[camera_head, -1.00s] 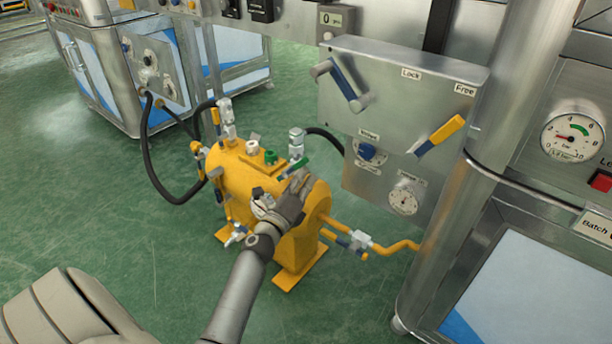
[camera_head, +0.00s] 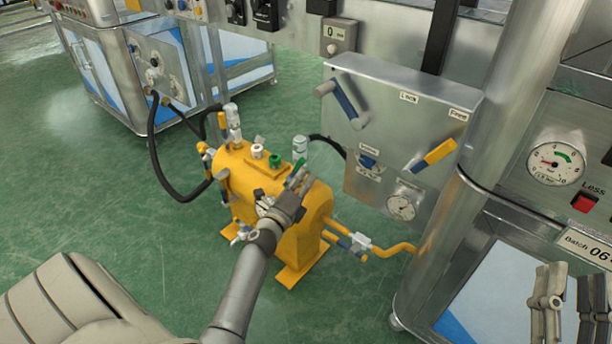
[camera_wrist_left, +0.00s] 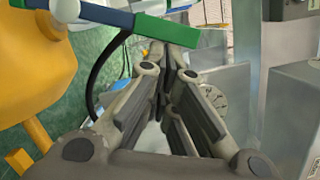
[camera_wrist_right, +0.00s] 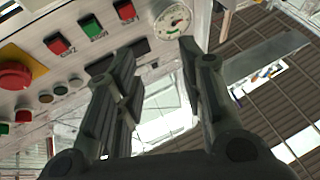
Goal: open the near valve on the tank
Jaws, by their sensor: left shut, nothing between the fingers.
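The yellow tank (camera_head: 247,185) stands on the green floor. A valve with a green-tipped lever (camera_head: 296,170) is at the tank's near right end. The same green lever (camera_wrist_left: 168,30) crosses the top of the left wrist view, with a blue part joined to its left. My left gripper (camera_head: 300,185) is shut and empty, its fingertips close to the green lever. In the left wrist view the fingertips (camera_wrist_left: 166,52) overlap the lever's lower edge; I cannot tell whether they touch. My right gripper (camera_head: 560,275) is open and empty at the lower right, away from the tank.
A steel panel (camera_head: 395,110) with a yellow lever (camera_head: 433,155) and a gauge (camera_head: 401,207) stands right of the tank. A yellow pipe (camera_head: 395,248) runs to a steel column. Black hoses (camera_head: 165,185) lead left to a cabinet. The floor in front is clear.

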